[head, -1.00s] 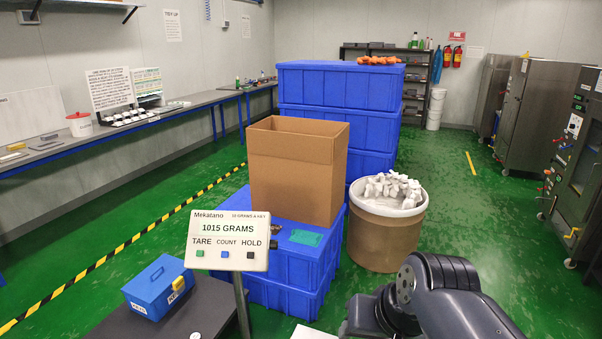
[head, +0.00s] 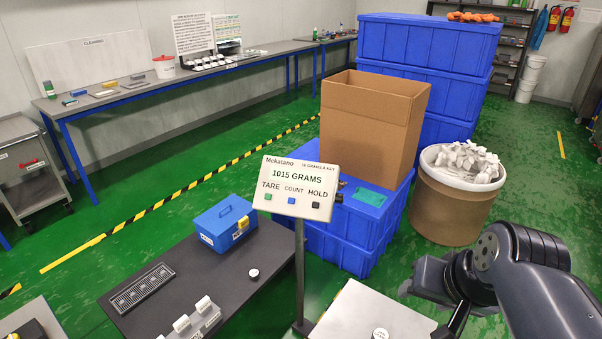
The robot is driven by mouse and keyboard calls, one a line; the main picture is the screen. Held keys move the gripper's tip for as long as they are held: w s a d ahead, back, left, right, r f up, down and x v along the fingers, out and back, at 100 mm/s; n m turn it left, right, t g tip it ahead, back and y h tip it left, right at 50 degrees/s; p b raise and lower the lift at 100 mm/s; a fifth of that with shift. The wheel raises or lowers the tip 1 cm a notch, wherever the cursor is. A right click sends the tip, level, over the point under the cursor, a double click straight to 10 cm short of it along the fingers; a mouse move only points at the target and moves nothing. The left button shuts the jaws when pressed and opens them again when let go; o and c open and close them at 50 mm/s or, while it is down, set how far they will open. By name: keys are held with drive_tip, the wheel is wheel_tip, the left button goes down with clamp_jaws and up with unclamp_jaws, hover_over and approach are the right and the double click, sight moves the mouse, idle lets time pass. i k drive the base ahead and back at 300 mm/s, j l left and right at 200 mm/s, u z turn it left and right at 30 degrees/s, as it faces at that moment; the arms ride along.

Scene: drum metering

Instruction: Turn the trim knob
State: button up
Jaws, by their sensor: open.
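Several white round-topped parts could be knobs, and I cannot tell which is the trim knob. Another white disc (head: 380,333) lies on the pale plate (head: 350,315) at the bottom edge, partly cut off. My gripper (head: 426,283) is dark and open at the end of my folded arm at right, empty, apart from all of these. Its fingertips are hard to make out.
A scale display (head: 298,188) reading 1015 GRAMS stands on a post (head: 299,270) between bench and plate. The blue toolbox (head: 224,222) and a slotted strip (head: 142,288) lie on the bench. Blue crates (head: 350,238), a carton (head: 365,125) and a drum (head: 450,212) stand behind.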

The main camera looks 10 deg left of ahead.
sight(339, 198)
drive_tip(key=i+j, duration=0.45)
drive_tip(key=j, duration=0.3)
drive_tip(key=i+j, duration=0.25)
drive_tip(key=j, duration=0.15)
